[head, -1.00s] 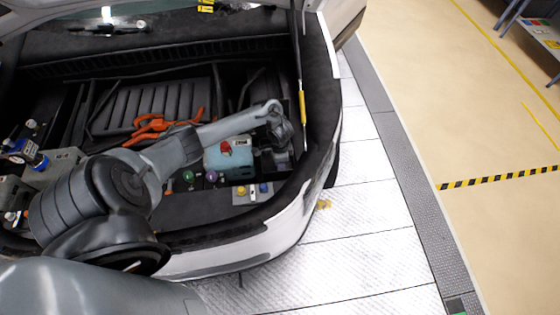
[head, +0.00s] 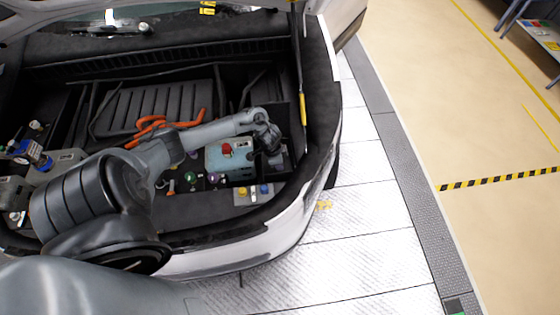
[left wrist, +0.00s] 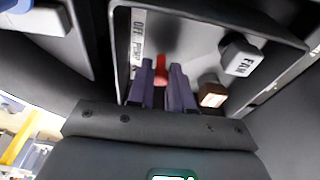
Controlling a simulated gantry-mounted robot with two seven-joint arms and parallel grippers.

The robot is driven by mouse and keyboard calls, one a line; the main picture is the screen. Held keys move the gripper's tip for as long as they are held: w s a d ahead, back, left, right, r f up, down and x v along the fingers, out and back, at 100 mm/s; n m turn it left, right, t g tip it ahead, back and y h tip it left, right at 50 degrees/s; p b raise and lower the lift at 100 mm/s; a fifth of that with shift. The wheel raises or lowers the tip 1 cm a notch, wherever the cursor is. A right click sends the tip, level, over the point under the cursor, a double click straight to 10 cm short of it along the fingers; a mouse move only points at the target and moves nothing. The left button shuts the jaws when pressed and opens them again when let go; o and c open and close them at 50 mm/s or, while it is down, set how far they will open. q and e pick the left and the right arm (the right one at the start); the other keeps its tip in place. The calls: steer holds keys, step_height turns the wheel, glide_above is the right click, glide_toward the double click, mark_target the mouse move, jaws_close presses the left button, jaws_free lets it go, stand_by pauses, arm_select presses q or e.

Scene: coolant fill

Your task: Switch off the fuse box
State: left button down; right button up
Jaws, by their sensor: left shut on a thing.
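In the left wrist view, a grey fuse box panel (left wrist: 193,38) carries a white label strip reading OFF and PUMP, a black block marked FAN (left wrist: 241,57), a brown switch (left wrist: 212,92) and a red switch (left wrist: 160,70). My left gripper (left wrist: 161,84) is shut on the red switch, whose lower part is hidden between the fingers. In the head view, my left gripper (head: 272,138) is at the right end of the car's open bay, beside a dark box (head: 279,160). The switches cannot be made out there. My right gripper is not in view.
A light blue tank with a red cap (head: 226,149) stands just left of the gripper. Orange cables (head: 160,124) lie behind my arm. The bay's curved rim (head: 322,110) borders the right side.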

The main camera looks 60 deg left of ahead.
arm_select(q)
steer(key=shift+s+a+r+t+h+p, duration=0.15)
steer(key=shift+s+t+h+p, duration=0.25)
steer(key=shift+t, duration=0.5)
steer(key=shift+s+f+t+p, duration=0.2)
steer(key=shift+s+t+p, duration=0.15)
steer(key=shift+t, duration=0.45)
steer(key=shift+s+a+f+t+h, duration=0.1)
steer(key=shift+a+t+h, duration=0.05)
steer(key=shift+t+h, duration=0.45)
steer(key=shift+s+a+f+t+h, duration=0.1)
steer(key=shift+s+t+h, duration=0.05)
steer(key=shift+t, duration=0.5)
steer(key=shift+s+a+f+t+h, duration=0.1)
steer(key=shift+s+t+h, duration=0.05)
steer(key=shift+t, duration=0.5)
steer(key=c, duration=1)
jaws_free()
